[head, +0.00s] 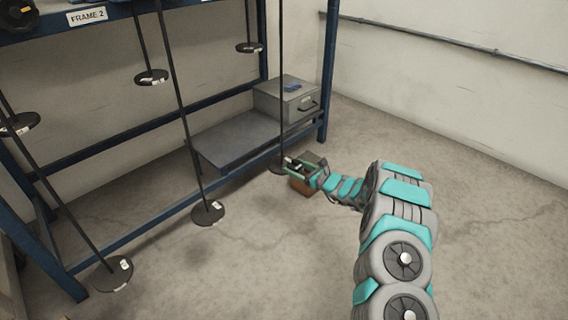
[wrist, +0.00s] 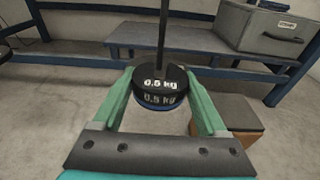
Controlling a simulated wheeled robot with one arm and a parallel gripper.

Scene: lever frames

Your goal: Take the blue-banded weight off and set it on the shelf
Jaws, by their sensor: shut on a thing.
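A black weight (wrist: 160,99) marked 0.5 kg on its top and side, with a blue edge low on it, sits around the lower end of a dark hanging rod (wrist: 163,40). In the head view the weight (head: 279,166) is partly hidden by my gripper (head: 294,165). The green fingers of my gripper (wrist: 160,96) are shut on the weight from both sides, and the rod still runs up out of it. The grey shelf (head: 232,138) is behind and left of the gripper in the head view. The shelf (wrist: 170,37) also shows behind the weight in the wrist view.
A brown block (wrist: 243,126) is right of the gripper. Other rods with dark discs (head: 208,212) hang left from the blue frame (head: 324,75).

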